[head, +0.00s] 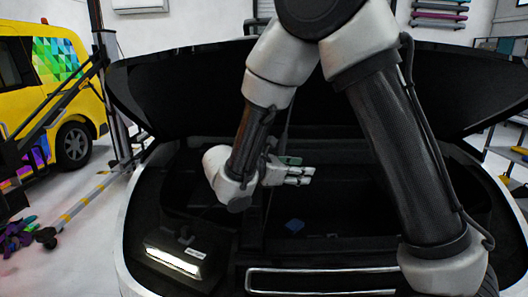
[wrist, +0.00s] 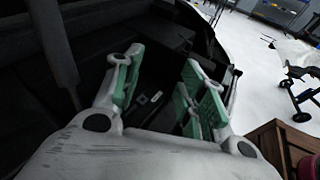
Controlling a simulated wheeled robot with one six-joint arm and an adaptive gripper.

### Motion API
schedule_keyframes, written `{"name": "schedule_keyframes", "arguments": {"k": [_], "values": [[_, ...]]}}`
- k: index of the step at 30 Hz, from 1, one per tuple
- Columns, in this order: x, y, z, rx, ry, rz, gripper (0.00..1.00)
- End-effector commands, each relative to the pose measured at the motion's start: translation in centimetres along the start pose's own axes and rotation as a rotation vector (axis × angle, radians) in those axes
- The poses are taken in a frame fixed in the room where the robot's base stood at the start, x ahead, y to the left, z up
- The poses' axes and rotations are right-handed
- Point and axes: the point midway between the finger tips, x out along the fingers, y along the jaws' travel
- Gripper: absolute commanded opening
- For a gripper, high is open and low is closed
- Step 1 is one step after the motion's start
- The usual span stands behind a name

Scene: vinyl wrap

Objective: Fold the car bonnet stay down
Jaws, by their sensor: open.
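The car bonnet (head: 185,90) is raised over the dark engine bay (head: 340,195). A thin dark rod, which looks like the bonnet stay (head: 286,117), runs down from the bonnet behind my arm; its lower part is hard to make out. In the wrist view a dark bar (wrist: 52,45) at the left may be the same stay, but I cannot be sure. My gripper (head: 309,175) is inside the bay, below the bonnet, pointing right. In the wrist view my gripper (wrist: 163,72) has its green-padded fingers apart, with nothing between them. The bar is outside the fingers, to their left.
A lit lamp (head: 175,260) lies at the bay's front left. A small blue object (head: 294,226) is in the bay. A yellow van (head: 45,90) and a dark lift frame (head: 60,110) stand at left. A wooden box (wrist: 270,145) is at the wrist view's lower right.

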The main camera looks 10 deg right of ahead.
Motion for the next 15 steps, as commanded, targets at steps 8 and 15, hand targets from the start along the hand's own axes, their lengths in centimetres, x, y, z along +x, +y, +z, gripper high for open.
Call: {"name": "schedule_keyframes", "arguments": {"k": [8,15], "values": [[-5.0,7.1,0.0,-0.199,-0.249,0.279,0.41],[-3.5,8.6,0.8,-0.216,-0.283,0.306,0.41]]}}
